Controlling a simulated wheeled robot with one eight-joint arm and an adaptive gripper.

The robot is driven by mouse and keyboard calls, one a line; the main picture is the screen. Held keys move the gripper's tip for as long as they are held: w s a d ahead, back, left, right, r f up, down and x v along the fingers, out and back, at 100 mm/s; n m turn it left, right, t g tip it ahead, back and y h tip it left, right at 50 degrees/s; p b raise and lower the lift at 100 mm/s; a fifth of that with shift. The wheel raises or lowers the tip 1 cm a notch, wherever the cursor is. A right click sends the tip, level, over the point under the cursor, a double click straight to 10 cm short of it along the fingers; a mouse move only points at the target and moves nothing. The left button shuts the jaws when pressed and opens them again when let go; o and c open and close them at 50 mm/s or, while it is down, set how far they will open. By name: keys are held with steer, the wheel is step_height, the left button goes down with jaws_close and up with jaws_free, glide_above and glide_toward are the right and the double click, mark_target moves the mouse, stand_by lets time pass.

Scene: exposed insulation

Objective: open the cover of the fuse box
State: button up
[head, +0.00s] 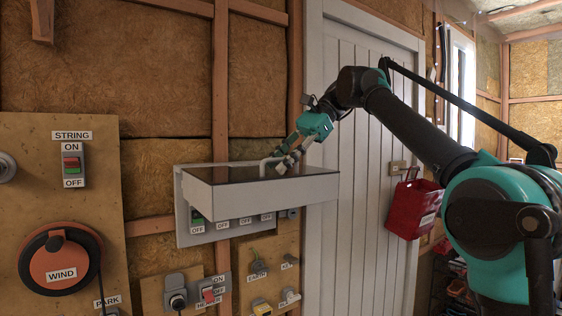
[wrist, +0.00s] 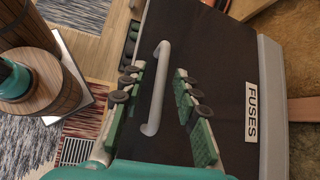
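The fuse box (head: 183,225) is mounted on the wall left of the door. Its cover (head: 255,200) is swung up and sticks out from the wall, roughly level, with its dark face upward. Switches marked OFF (head: 222,225) show below it. In the wrist view the dark cover (wrist: 208,45) bears a FUSES label (wrist: 252,112) and a pale bar handle (wrist: 156,90). My gripper (head: 286,164) is over the cover at the handle. In the wrist view, my gripper's fingers (wrist: 158,88) are apart on either side of the handle, with gaps showing.
A white door (head: 350,220) stands behind my arm, with a red container (head: 413,208) by its right side. A STRING switch (head: 73,165) and an orange WIND dial (head: 60,268) are on the left board. Sockets and plugs (head: 262,305) sit below the fuse box.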

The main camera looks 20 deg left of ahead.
steer(key=v, duration=0.7)
steer(key=shift+w+d+r, duration=0.1)
steer(key=shift+d+r, duration=0.1)
stand_by(0.4)
